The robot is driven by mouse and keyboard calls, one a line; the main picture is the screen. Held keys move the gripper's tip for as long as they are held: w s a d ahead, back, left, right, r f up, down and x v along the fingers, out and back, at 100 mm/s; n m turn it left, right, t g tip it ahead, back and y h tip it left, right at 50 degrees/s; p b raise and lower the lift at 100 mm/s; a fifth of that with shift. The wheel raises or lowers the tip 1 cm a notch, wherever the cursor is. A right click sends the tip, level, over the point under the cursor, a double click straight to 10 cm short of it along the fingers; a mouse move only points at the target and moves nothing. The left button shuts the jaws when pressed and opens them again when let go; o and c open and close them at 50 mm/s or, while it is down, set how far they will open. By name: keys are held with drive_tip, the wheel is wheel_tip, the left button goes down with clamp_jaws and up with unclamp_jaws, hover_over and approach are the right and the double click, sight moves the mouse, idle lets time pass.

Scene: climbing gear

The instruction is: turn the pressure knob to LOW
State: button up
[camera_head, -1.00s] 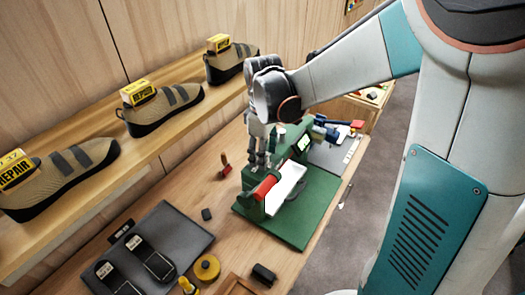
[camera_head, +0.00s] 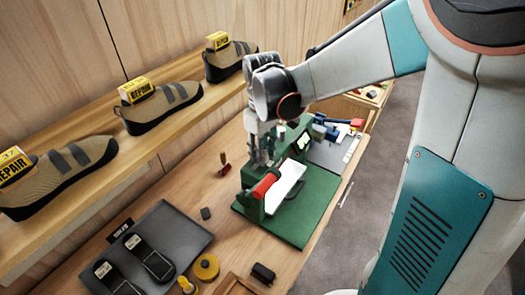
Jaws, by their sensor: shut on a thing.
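A green press (camera_head: 305,212) stands on the wooden workbench, with a red roller or handle (camera_head: 265,185) at its front left and a white plate (camera_head: 286,188) in its middle. My gripper (camera_head: 260,160) points down over the rear left part of the press, just behind the red part. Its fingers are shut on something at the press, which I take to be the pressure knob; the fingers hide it. The knob's marks and its setting cannot be read from here. A small lit display (camera_head: 303,141) shows at the back of the press.
Several tagged shoes (camera_head: 160,107) stand on the shelf at left. A grey mat (camera_head: 185,232) with black straps lies at front left, near a yellow roll (camera_head: 206,267). A red-handled tool (camera_head: 224,168) lies left of the press. Blue and red items (camera_head: 335,126) lie behind it.

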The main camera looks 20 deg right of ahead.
drive_tip(key=m, duration=0.4)
drive_tip(key=shift+m+b, duration=0.3)
drive_tip(key=shift+b, duration=0.05)
drive_tip(key=m, duration=0.3)
drive_tip(key=shift+m, duration=0.4)
drive_tip(key=m, duration=0.4)
drive_tip(key=shift+b, duration=0.4)
drive_tip(key=shift+m, duration=2)
drive_tip(key=o, duration=1.1)
